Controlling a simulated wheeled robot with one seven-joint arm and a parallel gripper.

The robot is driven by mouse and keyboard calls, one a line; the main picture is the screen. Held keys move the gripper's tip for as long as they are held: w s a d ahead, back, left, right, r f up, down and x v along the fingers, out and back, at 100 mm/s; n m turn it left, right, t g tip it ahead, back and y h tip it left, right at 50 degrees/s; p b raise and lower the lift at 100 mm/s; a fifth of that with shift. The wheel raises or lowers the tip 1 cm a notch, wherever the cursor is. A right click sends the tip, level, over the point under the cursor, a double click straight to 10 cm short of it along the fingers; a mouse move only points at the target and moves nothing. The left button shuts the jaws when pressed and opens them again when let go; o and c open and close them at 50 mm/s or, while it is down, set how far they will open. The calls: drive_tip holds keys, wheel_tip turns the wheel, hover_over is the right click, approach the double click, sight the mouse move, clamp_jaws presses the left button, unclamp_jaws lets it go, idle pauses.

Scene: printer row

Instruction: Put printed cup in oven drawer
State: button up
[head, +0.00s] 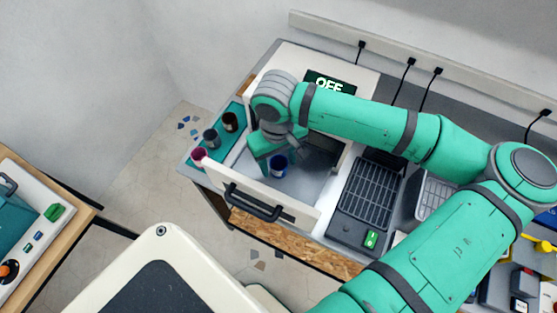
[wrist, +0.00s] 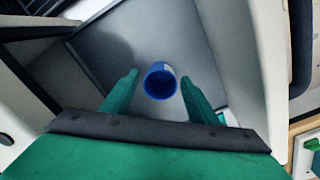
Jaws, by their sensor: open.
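The blue printed cup (head: 279,165) stands upright in the open oven drawer, on its grey floor; the drawer's white front panel (head: 295,213) with a black handle faces me. In the wrist view the cup (wrist: 160,82) shows from above, its opening towards the camera, between and just beyond the two green fingers. My gripper (head: 272,166) is inside the drawer, pointing down. In the wrist view my gripper (wrist: 159,92) is open, with a gap between each finger and the cup. The oven (head: 328,82) behind has a display reading OFF, partly hidden by my arm.
A teal mat (head: 232,150) left of the drawer holds a grey cup (head: 211,138), a dark cup (head: 230,121) and a magenta cup (head: 199,155). A black-grated unit (head: 368,193) stands right of the drawer. The drawer's walls surround my gripper.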

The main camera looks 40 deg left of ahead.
wheel_tip(320, 180, up, 12)
drive_tip(key=shift+s+r, duration=0.15)
idle(0.3)
idle(0.5)
